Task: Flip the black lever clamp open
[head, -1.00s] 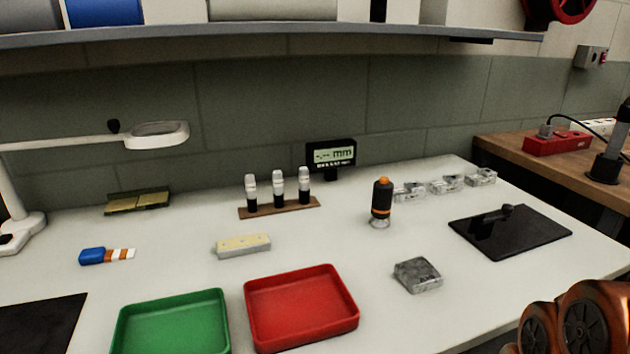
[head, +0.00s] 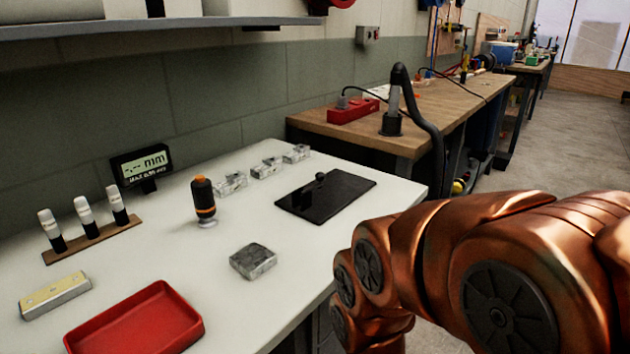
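I cannot make out a black lever clamp for certain. A flat, glossy black plate (head: 338,199) lies at the right end of the white table. A small dark knob-like piece (head: 320,178) stands up from its back part; I cannot tell what it is. My copper-coloured arm fills the lower right, beyond the table's right edge. My gripper is not in view, so its opening does not show.
A grey metallic block (head: 253,261), an orange-topped black cylinder (head: 204,201) and several clear blocks (head: 265,168) stand on the white table. A red tray (head: 136,322) is at the front left. A wooden bench (head: 370,136) with a black hose stands behind.

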